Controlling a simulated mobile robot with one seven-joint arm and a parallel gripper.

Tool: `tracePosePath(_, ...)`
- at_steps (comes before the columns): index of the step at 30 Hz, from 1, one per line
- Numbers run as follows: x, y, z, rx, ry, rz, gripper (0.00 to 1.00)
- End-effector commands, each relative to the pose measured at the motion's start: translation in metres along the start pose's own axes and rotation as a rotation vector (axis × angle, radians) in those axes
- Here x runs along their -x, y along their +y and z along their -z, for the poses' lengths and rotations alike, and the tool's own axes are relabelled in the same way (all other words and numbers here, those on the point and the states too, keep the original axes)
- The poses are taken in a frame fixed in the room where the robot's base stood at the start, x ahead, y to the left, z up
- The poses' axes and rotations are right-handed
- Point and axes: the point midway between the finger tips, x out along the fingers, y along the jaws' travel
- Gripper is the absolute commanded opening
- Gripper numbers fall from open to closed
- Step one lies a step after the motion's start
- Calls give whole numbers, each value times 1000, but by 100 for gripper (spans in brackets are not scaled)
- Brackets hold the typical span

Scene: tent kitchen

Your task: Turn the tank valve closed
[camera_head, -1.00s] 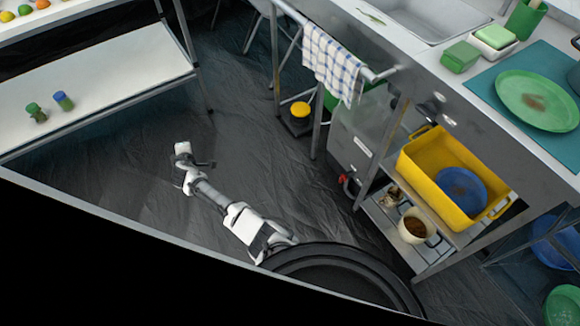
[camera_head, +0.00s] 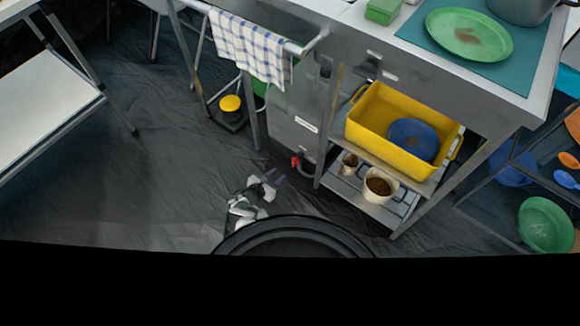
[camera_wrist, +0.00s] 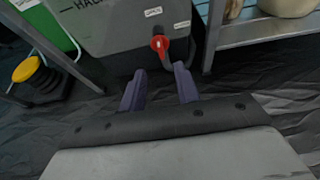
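The grey tank (camera_head: 292,118) stands under the counter, left of the shelf. Its red valve handle (camera_head: 296,162) is low on the front. In the wrist view the red valve handle (camera_wrist: 159,44) sits on a dark fitting just beyond the fingertips, a little above the gap between them. My gripper (camera_wrist: 160,82) is open, with two dark purple fingers apart and nothing between them. In the head view my gripper (camera_head: 271,177) is low over the floor, in front of the tank and a little left of the valve. I see no contact with the valve.
A yellow tub (camera_head: 378,120) and brown-filled mugs (camera_head: 381,186) sit on the shelf right of the tank. A metal table leg (camera_wrist: 213,35) stands close right of the valve. A yellow-topped object (camera_head: 230,104) is on the floor at left. The dark floor ahead is clear.

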Motion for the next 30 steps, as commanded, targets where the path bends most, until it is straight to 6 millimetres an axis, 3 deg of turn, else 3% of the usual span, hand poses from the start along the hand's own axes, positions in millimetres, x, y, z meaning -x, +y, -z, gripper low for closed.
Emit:
tracePosePath(1, -15, -1, 6, -2, -2, 3, 32)
tracePosePath(6, -47, 0, 7, -3, 0, 2, 32)
tracePosePath(15, -90, 0, 5, -3, 0, 1, 32)
tracePosePath(21, -101, 0, 3, -2, 3, 0, 32)
tracePosePath(30, -102, 0, 1, -2, 3, 0, 32)
